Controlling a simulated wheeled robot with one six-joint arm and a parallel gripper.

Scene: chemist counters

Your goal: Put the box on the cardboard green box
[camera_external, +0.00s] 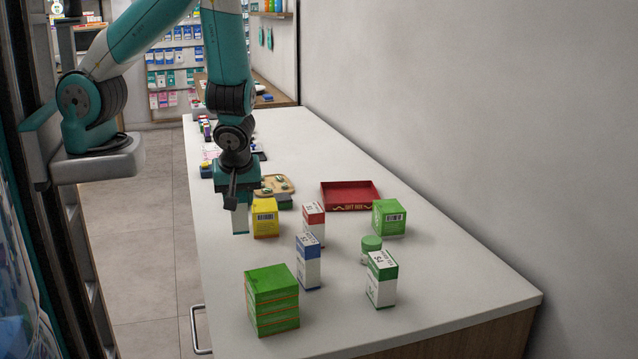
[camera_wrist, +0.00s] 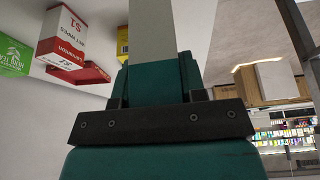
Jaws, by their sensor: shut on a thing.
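My gripper (camera_external: 237,197) points down over the left side of the counter and is shut on a small white box with a blue-green lower edge (camera_external: 240,221). The held box hangs upright left of the yellow box; whether its bottom touches the counter I cannot tell. In the wrist view its pale side (camera_wrist: 155,38) rises between the fingers (camera_wrist: 158,95). A stack of green cardboard boxes (camera_external: 272,299) stands at the front left, with its top clear. Another green box (camera_external: 389,218) with a barcode stands at the right, beyond the green-and-white box (camera_external: 381,279).
A yellow box (camera_external: 265,218), a red-and-white box (camera_external: 313,223), a blue-and-white box (camera_external: 307,262) and a round green container (camera_external: 371,249) stand between. A red tray (camera_external: 350,195) and a wooden board (camera_external: 275,184) lie behind. The counter's front right (camera_external: 450,300) is bare.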

